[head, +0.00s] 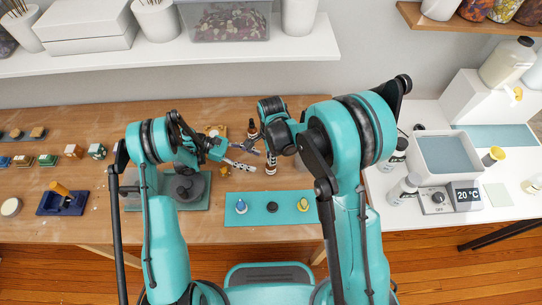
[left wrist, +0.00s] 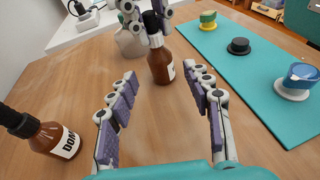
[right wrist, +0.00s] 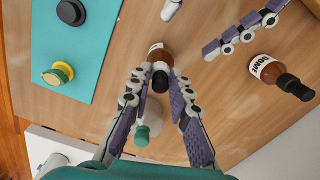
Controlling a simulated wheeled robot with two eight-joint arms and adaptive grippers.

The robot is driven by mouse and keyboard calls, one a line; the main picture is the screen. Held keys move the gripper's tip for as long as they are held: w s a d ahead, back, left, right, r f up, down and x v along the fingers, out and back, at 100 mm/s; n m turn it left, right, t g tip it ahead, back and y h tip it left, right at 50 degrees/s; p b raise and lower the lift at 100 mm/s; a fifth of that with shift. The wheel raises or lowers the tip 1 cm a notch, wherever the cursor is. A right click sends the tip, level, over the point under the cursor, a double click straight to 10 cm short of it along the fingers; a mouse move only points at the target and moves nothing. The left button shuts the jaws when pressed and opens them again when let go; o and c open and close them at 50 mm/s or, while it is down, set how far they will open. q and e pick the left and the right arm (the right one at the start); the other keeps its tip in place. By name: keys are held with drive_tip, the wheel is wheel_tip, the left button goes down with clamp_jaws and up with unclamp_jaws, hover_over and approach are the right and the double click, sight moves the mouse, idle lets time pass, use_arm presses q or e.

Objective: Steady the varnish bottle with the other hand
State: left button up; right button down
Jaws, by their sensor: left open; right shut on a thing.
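A brown bottle with a black cap (left wrist: 161,66) stands upright on the wooden table; its white label is partly turned away. My right gripper (right wrist: 158,72) is shut on it at the cap and neck, seen from above in the right wrist view. My left gripper (left wrist: 163,78) is open and empty, its fingers pointing at this bottle, which stands just beyond the fingertips. A second brown bottle labelled DOME (left wrist: 55,137) stands apart, left of my left gripper; it also shows in the right wrist view (right wrist: 272,70). I cannot read which one is varnish.
A teal mat (head: 262,217) in front holds blue, black and yellow-green topped pieces. A white container with a green cap (right wrist: 142,135) stands close beside the held bottle. A scale or bath unit (head: 447,158) is on the right-hand white table.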

sight(268, 165)
use_arm(q)
drive_tip(key=shift+x, duration=3.4)
drive_tip(key=c, duration=0.9)
clamp_jaws()
drive_tip(key=shift+f, duration=0.1)
use_arm(e)
drive_tip(key=c, duration=1.6)
unclamp_jaws()
